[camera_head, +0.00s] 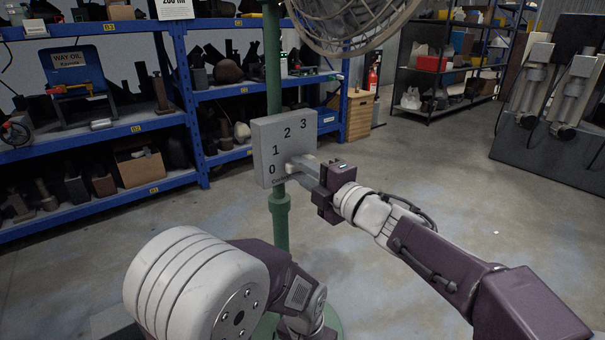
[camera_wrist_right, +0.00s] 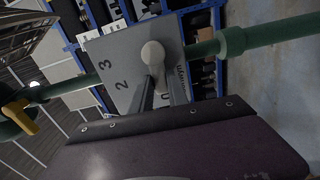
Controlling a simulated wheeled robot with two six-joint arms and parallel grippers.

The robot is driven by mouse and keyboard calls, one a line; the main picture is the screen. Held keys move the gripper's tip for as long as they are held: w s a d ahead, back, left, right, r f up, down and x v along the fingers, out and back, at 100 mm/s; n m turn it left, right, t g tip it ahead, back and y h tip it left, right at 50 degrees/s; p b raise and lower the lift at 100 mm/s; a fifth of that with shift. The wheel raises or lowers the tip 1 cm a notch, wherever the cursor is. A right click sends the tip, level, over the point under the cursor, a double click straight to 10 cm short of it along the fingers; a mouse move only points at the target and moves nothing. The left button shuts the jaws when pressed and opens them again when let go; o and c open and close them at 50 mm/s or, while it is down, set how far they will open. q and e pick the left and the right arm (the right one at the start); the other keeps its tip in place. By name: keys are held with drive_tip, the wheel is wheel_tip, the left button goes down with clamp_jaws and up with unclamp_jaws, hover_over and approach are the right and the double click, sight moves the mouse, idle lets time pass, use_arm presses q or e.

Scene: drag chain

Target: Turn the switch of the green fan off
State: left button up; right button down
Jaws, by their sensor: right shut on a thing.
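The green fan has a green pole (camera_head: 272,80) with a wire fan cage (camera_head: 350,22) at its top. A grey switch box (camera_head: 266,140) marked 0, 1, 2, 3 is fixed to the pole. The box also shows in the right wrist view (camera_wrist_right: 115,62), with a light round switch knob (camera_wrist_right: 153,53) on its face. My right gripper (camera_head: 300,168) is at the lower part of the box, by the 0. In the wrist view its fingers (camera_wrist_right: 163,85) are shut on the knob. My left gripper is not in view; my left arm (camera_head: 205,290) shows at the bottom.
Blue shelves (camera_head: 180,75) with tools and boxes stand behind the pole. A wooden drawer unit (camera_head: 359,115) and a dark rack (camera_head: 440,75) stand farther back. Grey machinery (camera_head: 555,100) is at the right. The floor (camera_head: 430,160) between is clear.

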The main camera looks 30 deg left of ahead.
drive_tip(key=shift+f+n, duration=0.15)
drive_tip(key=shift+n, duration=0.15)
drive_tip(key=c, duration=1.3)
unclamp_jaws()
drive_tip(key=p+v, duration=0.1)
drive_tip(key=v, duration=0.8)
drive_tip(key=shift+p, duration=0.4)
